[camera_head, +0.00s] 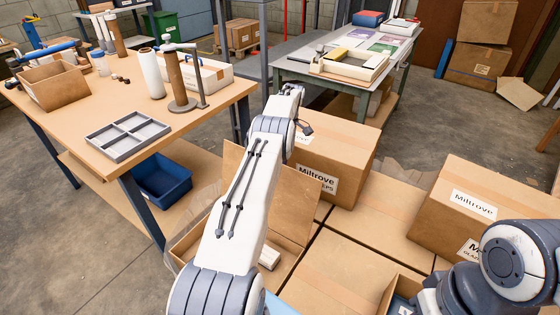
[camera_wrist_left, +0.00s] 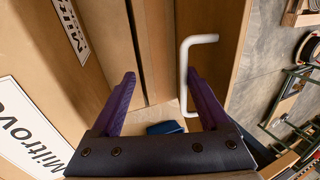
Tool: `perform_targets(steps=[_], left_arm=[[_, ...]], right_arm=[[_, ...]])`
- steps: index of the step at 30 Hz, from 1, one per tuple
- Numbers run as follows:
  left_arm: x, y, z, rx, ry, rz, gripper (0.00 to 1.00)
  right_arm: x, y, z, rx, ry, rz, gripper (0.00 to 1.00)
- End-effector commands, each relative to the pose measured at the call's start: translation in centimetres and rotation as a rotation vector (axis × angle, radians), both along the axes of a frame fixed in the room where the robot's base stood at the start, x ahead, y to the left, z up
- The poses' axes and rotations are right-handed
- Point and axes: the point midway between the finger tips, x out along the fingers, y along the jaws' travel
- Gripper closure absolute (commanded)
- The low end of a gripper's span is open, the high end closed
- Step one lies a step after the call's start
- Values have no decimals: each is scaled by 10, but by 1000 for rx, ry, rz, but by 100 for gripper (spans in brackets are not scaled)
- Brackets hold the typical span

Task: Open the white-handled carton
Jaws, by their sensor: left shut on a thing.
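The white handle (camera_wrist_left: 186,78) shows in the left wrist view as a U-shaped bar on a brown cardboard panel (camera_wrist_left: 228,50). My left gripper (camera_wrist_left: 163,98) has its two purple fingers apart, with the right finger at the handle bar, between it and the panel; I take it as shut on the handle. A small blue thing (camera_wrist_left: 166,128) lies beyond the fingers. In the head view an open carton (camera_head: 290,195) with a raised flap stands partly behind my left arm, with a small white piece (camera_head: 269,258) in it. My left fingers are not clear there. My right gripper is out of view.
Closed Miltrove cartons stand behind (camera_head: 335,150) and at the right (camera_head: 480,205). Flat carton tops (camera_head: 340,270) fill the middle. A wooden table (camera_head: 205,110) with a grey tray (camera_head: 127,136) is at the left, a blue bin (camera_head: 163,180) below it.

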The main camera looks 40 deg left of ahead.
Motion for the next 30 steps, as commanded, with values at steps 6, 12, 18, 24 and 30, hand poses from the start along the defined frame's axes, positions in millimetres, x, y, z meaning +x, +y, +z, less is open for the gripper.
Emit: perform_targets(steps=[6, 12, 18, 24, 30], left_arm=[[4, 0, -3, 4, -18, -4, 59], [5, 0, 5, 5, -20, -4, 59], [4, -1, 45, 5, -20, -3, 59], [0, -30, 60, 1, -9, -4, 59], [-2, -72, 85, 1, -7, -3, 59]], right_arm=[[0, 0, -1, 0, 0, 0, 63], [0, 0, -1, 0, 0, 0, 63], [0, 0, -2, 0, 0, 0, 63], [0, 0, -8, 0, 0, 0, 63], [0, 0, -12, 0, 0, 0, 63]])
